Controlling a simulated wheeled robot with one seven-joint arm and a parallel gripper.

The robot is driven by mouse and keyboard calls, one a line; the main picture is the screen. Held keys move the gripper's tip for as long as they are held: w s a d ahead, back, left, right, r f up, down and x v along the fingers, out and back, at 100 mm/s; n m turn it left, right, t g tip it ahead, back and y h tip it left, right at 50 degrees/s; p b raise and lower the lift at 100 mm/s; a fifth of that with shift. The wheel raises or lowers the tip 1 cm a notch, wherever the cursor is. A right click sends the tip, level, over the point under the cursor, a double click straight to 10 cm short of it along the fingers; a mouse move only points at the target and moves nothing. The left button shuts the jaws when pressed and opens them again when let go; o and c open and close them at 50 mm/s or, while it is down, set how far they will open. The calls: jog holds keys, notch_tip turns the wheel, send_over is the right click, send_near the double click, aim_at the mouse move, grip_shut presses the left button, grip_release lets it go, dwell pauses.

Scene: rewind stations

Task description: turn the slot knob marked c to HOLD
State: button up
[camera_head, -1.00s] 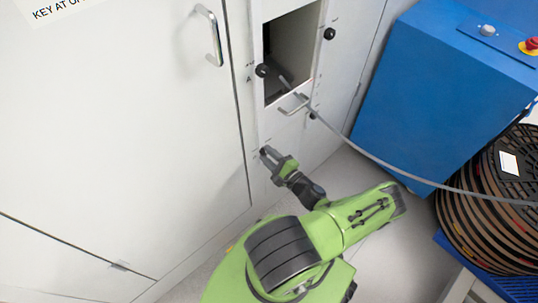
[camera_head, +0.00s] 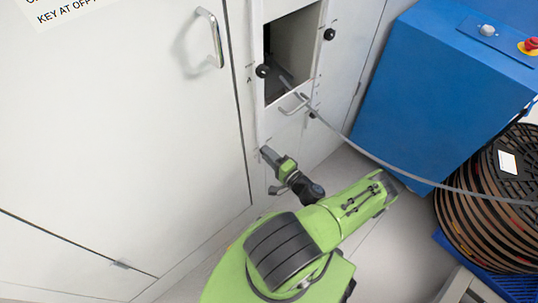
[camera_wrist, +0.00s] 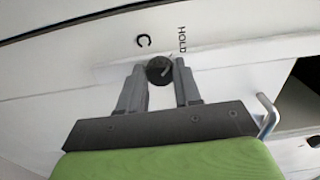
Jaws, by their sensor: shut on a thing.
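The slot knob marked C (camera_wrist: 159,70) is a small round black knob on the white cabinet face. It sits between the two grey fingers of my gripper (camera_wrist: 160,79) in the wrist view, and the gripper is shut on it. A black letter C is printed to its upper left and the word HOLD (camera_wrist: 182,40) to its upper right. A pale line shows on the knob, too small to read its direction surely. In the head view my gripper (camera_head: 265,152) reaches the cabinet below the opening and hides the knob.
Above my gripper is a square opening (camera_head: 291,45) with a grey strip coming out to the right. A metal handle (camera_head: 294,104) sits just below it. Other black knobs flank the opening (camera_head: 329,34). A blue box (camera_head: 440,80) and stacked reels (camera_head: 500,215) stand right.

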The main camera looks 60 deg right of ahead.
dwell(0.3)
jog(key=o, duration=1)
jog(key=shift+o, duration=0.2)
jog(key=shift+s, duration=0.1)
jog(key=p+v, duration=0.1)
jog(key=v, duration=1.4)
jog(key=shift+s, duration=0.35)
